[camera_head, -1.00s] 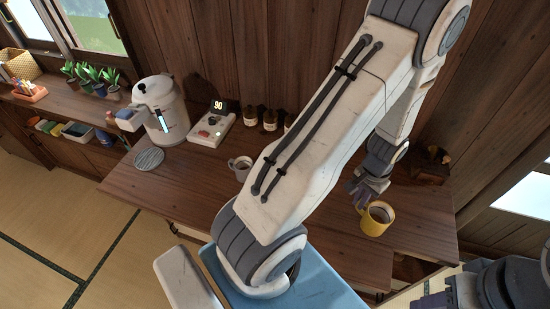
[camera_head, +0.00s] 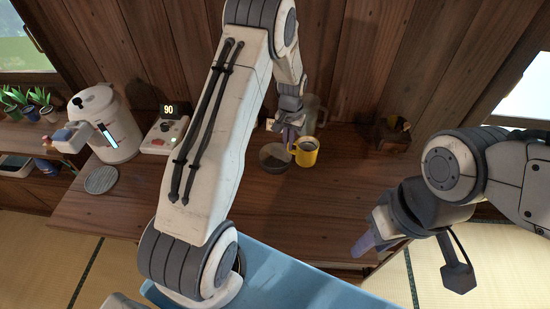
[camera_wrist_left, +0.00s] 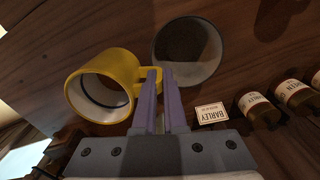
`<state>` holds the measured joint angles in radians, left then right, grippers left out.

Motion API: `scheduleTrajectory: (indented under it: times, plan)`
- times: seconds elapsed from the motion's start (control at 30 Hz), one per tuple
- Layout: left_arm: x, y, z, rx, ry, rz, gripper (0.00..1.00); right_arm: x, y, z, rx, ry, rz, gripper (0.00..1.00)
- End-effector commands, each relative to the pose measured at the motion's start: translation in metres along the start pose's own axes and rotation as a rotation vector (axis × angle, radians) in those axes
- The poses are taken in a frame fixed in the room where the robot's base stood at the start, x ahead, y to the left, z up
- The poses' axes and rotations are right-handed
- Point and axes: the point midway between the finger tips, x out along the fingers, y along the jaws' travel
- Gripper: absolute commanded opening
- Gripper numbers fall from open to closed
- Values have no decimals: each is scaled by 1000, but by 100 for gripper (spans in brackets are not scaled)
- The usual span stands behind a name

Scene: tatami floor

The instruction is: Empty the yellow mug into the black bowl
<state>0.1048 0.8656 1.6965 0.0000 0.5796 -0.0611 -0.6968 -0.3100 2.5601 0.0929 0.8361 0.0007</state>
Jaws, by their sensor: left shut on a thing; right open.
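The yellow mug (camera_head: 307,156) is right beside the black bowl (camera_head: 270,163) in the head view, its rim near the bowl's right edge. My left gripper (camera_head: 289,136) is shut on the mug's handle. In the left wrist view, its fingers (camera_wrist_left: 159,88) pinch the handle of the yellow mug (camera_wrist_left: 100,68), with the bowl (camera_wrist_left: 158,48) just to the right. The mug looks nearly upright in the head view, with something dark inside. The bowl's inside is dark and shows no clear contents. My right gripper (camera_head: 371,239) is open and empty at the front right.
A glass jar (camera_head: 316,112) stands behind the mug. A small wooden object (camera_head: 391,135) is to the right. A white dispenser (camera_head: 105,122) and scale (camera_head: 166,134) are at left.

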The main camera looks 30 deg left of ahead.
Motion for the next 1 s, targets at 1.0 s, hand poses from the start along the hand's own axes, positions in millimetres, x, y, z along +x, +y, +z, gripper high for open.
scheduleTrajectory:
  times: [1.0]
  plan:
    - [70,-110,-124,-75,3,1,0,68,5,4,-1,0,0,42]
